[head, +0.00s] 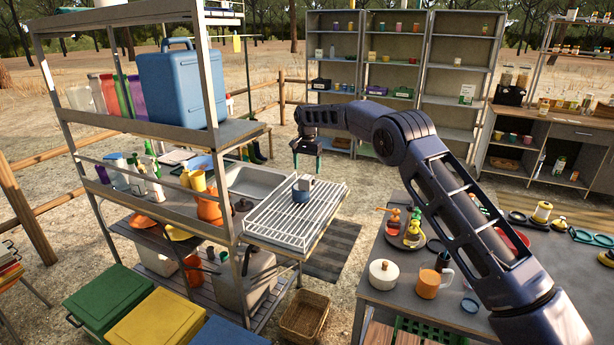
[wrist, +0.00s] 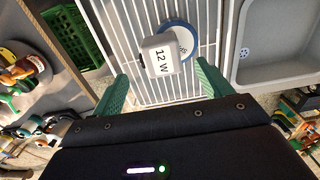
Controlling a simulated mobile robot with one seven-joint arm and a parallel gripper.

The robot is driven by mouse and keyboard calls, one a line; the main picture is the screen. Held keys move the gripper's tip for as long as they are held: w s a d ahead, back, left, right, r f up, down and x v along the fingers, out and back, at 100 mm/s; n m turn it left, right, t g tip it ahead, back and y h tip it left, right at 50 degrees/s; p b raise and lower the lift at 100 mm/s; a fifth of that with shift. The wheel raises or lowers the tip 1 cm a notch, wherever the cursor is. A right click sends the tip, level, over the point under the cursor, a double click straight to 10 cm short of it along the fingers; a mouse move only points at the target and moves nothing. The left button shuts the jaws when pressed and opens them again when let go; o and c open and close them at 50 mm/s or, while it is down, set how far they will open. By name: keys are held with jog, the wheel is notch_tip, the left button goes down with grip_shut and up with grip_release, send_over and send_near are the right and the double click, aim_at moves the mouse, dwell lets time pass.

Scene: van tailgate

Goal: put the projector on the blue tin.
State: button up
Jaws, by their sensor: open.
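A small pale grey box marked "12 W" (wrist: 163,56), which looks like the projector, is on the wire rack at the table's side. In the head view the box (head: 307,183) shows just behind or above the blue tin (head: 300,196). In the wrist view it covers part of the round, blue-rimmed tin (wrist: 184,32). I cannot tell whether it rests on the tin or stands against it. My gripper (head: 306,158) is above them, fingers pointing down. In the wrist view its two green fingers (wrist: 161,72) are apart, one on each side of the box, not touching it.
The white wire rack (head: 268,224) is otherwise bare. A sink (head: 248,180) lies beside it and a metal shelf unit (head: 222,130) stands at left. A grey table (head: 388,294) with a pot and an orange mug (head: 428,284) is at right.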

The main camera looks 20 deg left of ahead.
aim_at(307, 177)
notch_tip(307, 177, up, 6)
jog(key=shift+r, duration=0.2)
